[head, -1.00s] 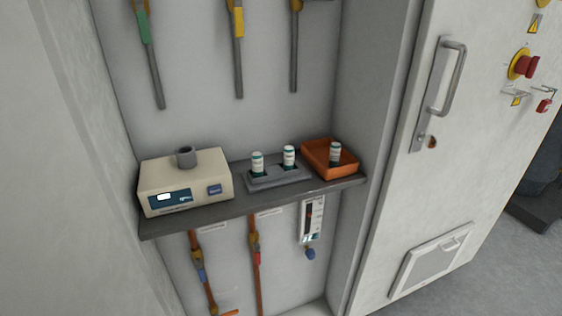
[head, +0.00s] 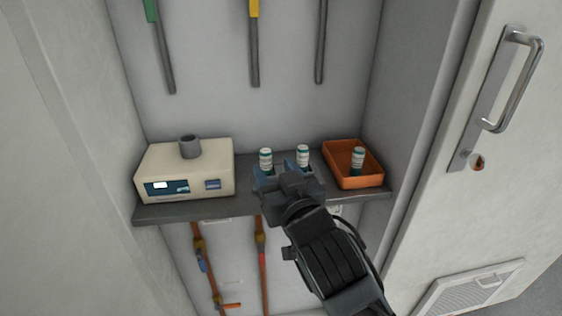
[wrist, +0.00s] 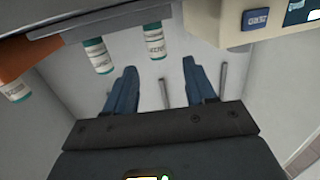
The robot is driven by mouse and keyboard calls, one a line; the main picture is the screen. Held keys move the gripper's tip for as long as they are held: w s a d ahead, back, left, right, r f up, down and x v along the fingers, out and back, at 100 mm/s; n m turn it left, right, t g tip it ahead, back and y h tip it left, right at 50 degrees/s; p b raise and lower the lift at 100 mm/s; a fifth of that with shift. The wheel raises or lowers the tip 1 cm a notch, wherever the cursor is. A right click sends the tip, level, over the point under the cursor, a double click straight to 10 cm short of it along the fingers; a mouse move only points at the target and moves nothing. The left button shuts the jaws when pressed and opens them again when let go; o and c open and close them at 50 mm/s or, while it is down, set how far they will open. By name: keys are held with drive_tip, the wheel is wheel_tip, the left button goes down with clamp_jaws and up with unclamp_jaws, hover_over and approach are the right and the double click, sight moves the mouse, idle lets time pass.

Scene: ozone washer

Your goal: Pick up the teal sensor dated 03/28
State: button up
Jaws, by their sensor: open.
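Three white sensors with teal bands are on the shelf; their dates are too small to read. In the head view the left sensor (head: 265,161) and middle sensor (head: 303,156) stand upright side by side, and the third sensor (head: 358,160) stands in an orange tray (head: 343,181). My gripper (head: 289,179) is in front of the first two, hiding most of their holder. The wrist view is upside down. There, my gripper (wrist: 160,78) is open and empty, and the left sensor (wrist: 155,42) lines up with the gap between its fingers, apart from them. The middle sensor (wrist: 98,55) is off to one side.
A beige analyzer box (head: 215,165) with a grey socket (head: 190,146) on top stands at the shelf's left end. Cabinet side walls enclose the shelf (head: 180,213). Pipes with valves (head: 203,262) run below it, and an open door with a handle (head: 512,80) is at right.

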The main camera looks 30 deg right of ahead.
sight(268, 160)
drive_tip(key=w, duration=0.2)
drive_tip(key=shift+w+d+f, duration=0.1)
drive_tip(key=shift+w+d, duration=0.2)
drive_tip(key=shift+w, duration=0.05)
drive_tip(key=w, duration=0.3)
drive_tip(key=w+f+p, duration=0.1)
drive_tip(key=w, duration=0.1)
drive_tip(key=shift+d, duration=0.35)
drive_tip(key=c, duration=1)
